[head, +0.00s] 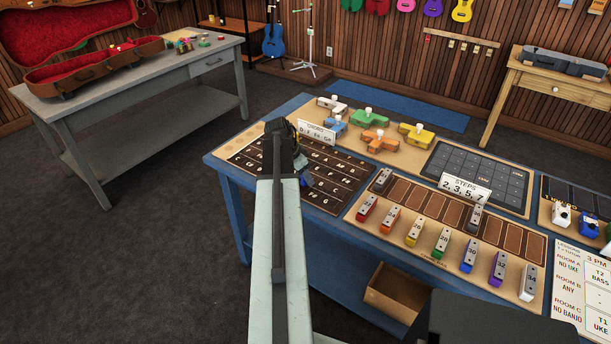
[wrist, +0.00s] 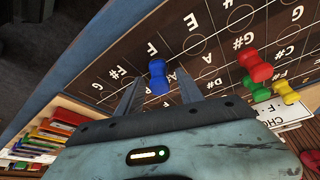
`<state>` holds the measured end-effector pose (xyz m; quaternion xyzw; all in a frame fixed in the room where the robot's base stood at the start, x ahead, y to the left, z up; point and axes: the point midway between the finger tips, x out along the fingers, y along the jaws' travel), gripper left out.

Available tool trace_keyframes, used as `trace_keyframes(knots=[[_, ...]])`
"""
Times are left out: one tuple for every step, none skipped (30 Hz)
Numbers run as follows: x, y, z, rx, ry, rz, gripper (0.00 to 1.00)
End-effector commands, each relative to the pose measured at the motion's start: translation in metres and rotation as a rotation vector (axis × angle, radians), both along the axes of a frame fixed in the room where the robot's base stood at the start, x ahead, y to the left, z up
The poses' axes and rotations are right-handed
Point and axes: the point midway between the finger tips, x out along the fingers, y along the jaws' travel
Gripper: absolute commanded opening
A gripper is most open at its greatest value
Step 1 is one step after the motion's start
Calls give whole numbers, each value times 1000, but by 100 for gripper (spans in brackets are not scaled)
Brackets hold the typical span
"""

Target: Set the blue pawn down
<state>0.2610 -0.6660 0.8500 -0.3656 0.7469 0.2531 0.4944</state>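The blue pawn (wrist: 158,78) is between the two fingers of my gripper (wrist: 160,85) in the wrist view, over or on the dark lettered board (wrist: 205,35) near the letters F and A. A gap shows on each side of the pawn, so the fingers are open around it and apart from it. I cannot tell surely whether its base touches the board. In the head view a bit of the blue pawn (head: 306,180) shows below my gripper (head: 303,168), over the board (head: 335,189). My arm hides part of the board there.
A red pawn (wrist: 256,66), a green pawn (wrist: 254,89) and a yellow pawn (wrist: 285,92) are right of my gripper, near a white card (wrist: 285,114). Chime bars (head: 414,233) stand farther right on the blue table.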

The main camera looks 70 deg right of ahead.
Motion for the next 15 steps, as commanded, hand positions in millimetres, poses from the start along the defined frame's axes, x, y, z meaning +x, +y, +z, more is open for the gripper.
trace_keyframes(knots=[[0,0,0,0,0,0,44],[0,0,1,0,0,0,44],[0,0,2,0,0,0,44],[0,0,4,0,0,0,44],[0,0,6,0,0,0,44],[1,1,10,0,0,0,44],[1,2,13,0,0,0,44],[2,3,18,0,0,0,44],[3,5,24,0,0,0,44],[4,6,29,0,0,0,44],[5,8,35,0,0,0,44],[7,10,44,0,0,1,44],[9,12,51,0,0,1,44],[11,14,58,0,0,1,44],[13,17,67,0,0,1,44]])
